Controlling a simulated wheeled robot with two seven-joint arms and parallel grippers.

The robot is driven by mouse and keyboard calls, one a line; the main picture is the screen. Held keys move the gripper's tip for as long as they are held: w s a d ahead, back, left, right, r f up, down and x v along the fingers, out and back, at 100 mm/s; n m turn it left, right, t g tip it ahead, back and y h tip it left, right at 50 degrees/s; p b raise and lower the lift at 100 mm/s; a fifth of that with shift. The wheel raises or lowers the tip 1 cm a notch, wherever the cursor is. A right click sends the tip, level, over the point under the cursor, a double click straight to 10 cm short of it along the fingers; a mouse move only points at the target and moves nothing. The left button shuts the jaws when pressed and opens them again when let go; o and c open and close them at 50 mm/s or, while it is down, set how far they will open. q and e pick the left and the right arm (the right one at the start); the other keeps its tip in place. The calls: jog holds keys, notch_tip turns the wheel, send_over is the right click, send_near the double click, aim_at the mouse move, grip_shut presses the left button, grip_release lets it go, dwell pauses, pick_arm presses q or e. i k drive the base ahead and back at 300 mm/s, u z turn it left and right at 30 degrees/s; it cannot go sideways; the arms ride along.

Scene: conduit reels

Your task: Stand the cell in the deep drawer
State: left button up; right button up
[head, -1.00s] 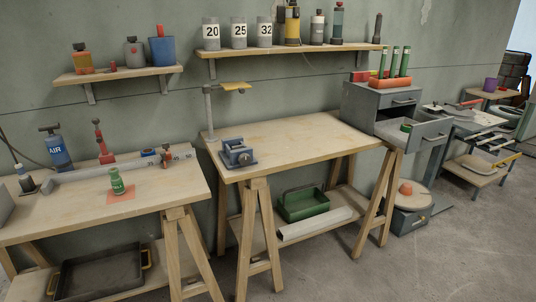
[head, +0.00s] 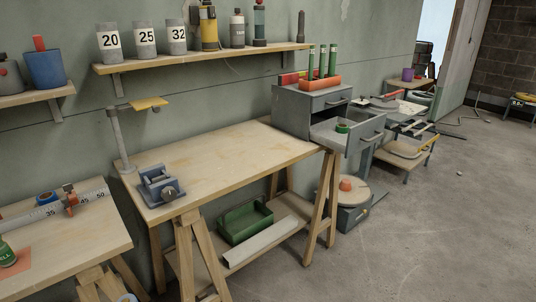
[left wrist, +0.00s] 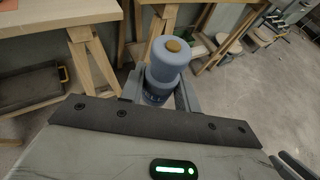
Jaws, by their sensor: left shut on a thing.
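The cell, a blue-grey cylinder (left wrist: 167,62) with a copper-coloured end, is in the left wrist view. My left gripper (left wrist: 160,88) is shut on it, one finger on each side. The cell's lower part is partly hidden by the gripper. In the head view, a grey cabinet (head: 292,112) stands at the right end of the middle bench. Its lower drawer (head: 365,142) is pulled out, with a green ring (head: 342,128) inside. The drawer above it (head: 331,101) is shut.
The middle bench (head: 225,160) carries a blue-grey vise (head: 160,186) and a post with a yellow arm (head: 118,140). An orange rack of green tubes (head: 320,84) stands on the cabinet. Floor (head: 420,240) at the right is clear.

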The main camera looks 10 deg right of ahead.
aim_at(335, 143)
jog(key=z, duration=0.7)
jog(key=i, duration=1.1)
jog(key=z, duration=0.15)
